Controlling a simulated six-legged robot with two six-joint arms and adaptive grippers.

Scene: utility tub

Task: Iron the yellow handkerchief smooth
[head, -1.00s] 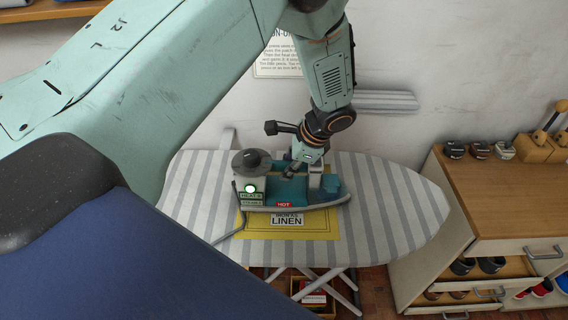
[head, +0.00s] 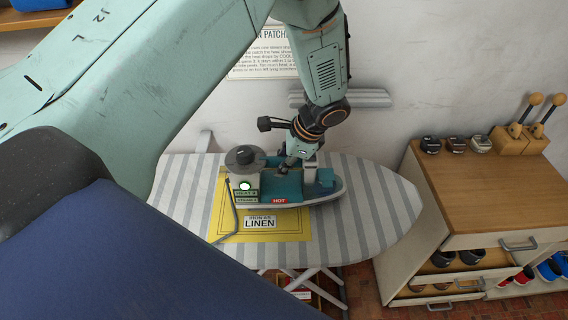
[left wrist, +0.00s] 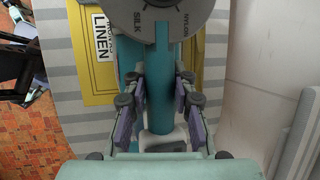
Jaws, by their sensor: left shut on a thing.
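The teal iron (head: 291,193) lies flat on the striped ironing board, over the back and right part of the yellow handkerchief (head: 290,230). It carries a grey dial, a lit green lamp and a red HOT tag. The handkerchief's front and left show, with a LINEN label (head: 259,222); the rest is hidden under the iron. I see no clear creases in the visible part. My left gripper (head: 287,163) is shut on the iron's handle, and the left wrist view shows its fingers on both sides of the teal handle (left wrist: 157,95). My right gripper is not in view.
The ironing board (head: 375,205) is bare to the right of the iron, towards its rounded tip. A grey cord (head: 229,212) hangs over the handkerchief's left side. A wooden-topped cabinet (head: 465,190) with open drawers stands at the right. A wall is close behind the board.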

